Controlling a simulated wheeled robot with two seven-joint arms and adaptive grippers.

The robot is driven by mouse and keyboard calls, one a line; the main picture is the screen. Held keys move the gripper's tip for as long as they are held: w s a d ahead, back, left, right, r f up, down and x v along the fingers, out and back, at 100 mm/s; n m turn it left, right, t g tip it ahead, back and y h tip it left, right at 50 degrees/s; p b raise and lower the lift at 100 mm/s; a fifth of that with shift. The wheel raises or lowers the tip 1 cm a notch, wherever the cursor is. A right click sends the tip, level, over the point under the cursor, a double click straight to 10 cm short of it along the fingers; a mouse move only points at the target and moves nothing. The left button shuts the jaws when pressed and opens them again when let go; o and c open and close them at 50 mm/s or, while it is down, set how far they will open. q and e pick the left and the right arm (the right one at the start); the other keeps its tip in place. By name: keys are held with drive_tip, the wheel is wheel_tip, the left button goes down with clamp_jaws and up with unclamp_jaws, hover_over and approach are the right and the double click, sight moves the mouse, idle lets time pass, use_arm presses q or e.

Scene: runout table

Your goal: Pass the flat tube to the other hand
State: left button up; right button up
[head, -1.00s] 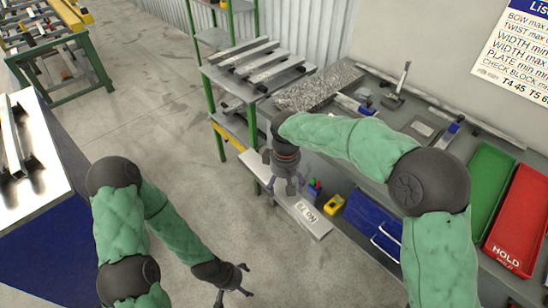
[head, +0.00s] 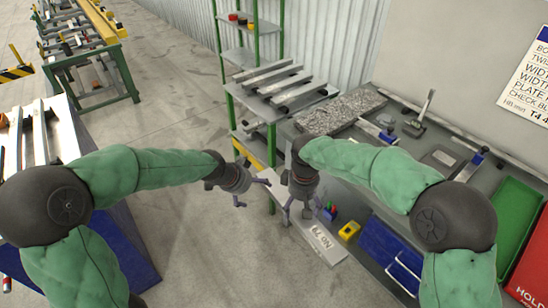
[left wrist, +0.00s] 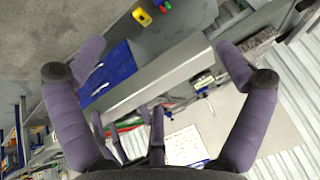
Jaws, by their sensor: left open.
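My left gripper (head: 253,193) is open, close to the left of my right gripper (head: 300,215). In the left wrist view its purple fingers (left wrist: 160,70) are spread wide with nothing clasped. My right gripper points down over a long pale flat piece marked "No 79" (head: 322,242). I cannot tell whether its fingers grip anything, or whether this piece is the flat tube or a low shelf. In the left wrist view a long grey flat bar (left wrist: 160,76) crosses behind the spread fingers. It may be the tube or the bench edge.
A rack shelf (head: 245,108) behind the grippers bears several flat bars. On the right, the bench holds a speckled slab (head: 340,112), a green tray (head: 518,215) and a red tray (head: 530,275).

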sight(274, 186)
use_arm(q)
drive_tip(key=w+d+r+m+g+y, duration=0.25)
drive_tip(key=d+r+m, duration=0.2)
drive_tip(key=m, duration=0.45)
drive_tip(key=w+d+r+m+g+y, duration=0.1)
drive_tip(key=d+r+m+g+y, duration=0.15)
drive_tip(key=r+m, duration=0.45)
drive_tip(key=shift+m+h, duration=0.5)
drive_tip(key=shift+m, duration=0.1)
drive_tip(key=f, duration=1.3)
drive_tip(key=shift+s+f, duration=0.15)
drive_tip(key=shift+s, duration=0.1)
drive_tip(key=shift+f, duration=0.15)
clamp_jaws()
unclamp_jaws()
drive_tip(key=shift+r, duration=0.3)
